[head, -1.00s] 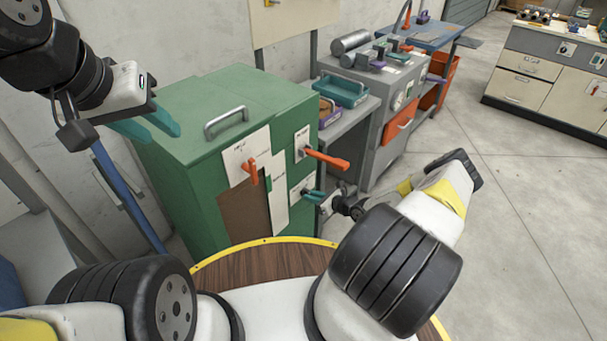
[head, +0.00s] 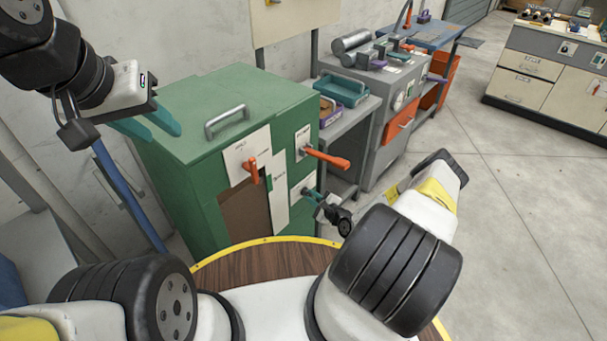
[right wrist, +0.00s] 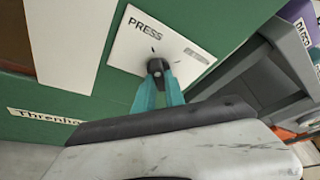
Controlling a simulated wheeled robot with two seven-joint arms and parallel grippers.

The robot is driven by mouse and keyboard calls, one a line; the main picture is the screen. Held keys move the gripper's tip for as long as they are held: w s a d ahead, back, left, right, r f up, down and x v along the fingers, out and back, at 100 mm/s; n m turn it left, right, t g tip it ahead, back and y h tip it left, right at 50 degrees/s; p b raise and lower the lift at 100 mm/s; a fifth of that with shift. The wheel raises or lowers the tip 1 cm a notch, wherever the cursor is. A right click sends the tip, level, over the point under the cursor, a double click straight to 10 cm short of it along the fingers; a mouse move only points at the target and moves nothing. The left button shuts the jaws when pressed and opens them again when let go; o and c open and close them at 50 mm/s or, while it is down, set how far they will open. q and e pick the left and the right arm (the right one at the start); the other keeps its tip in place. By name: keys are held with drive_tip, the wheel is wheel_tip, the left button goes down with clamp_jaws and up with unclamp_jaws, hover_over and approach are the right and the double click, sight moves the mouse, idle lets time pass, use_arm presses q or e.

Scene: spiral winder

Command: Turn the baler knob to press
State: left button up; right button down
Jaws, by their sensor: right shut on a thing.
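The green baler (head: 165,150) stands in front of me. A white plate (right wrist: 140,52) marked PRESS carries a small dark knob (right wrist: 155,67), seen in the right wrist view. In the head view the plate (head: 298,187) is low on the baler's right front, with its knob mostly hidden. My right gripper (right wrist: 159,79) has its teal fingers shut on the knob; in the head view it reaches the plate from the right. Which way the knob points is hard to tell. My left gripper (head: 150,122) is open and empty near the baler's upper left.
An orange lever (head: 328,158) sticks out just above the PRESS plate. Another orange handle (head: 250,170) is on the plate to its left. A grey table with a teal tray (head: 343,90) stands right of the baler. The floor (head: 520,230) at right is clear.

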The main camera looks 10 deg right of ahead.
idle(0.4)
drive_tip(key=c, duration=1.4)
unclamp_jaws()
drive_tip(key=v, duration=0.8)
drive_tip(key=shift+a, duration=0.1)
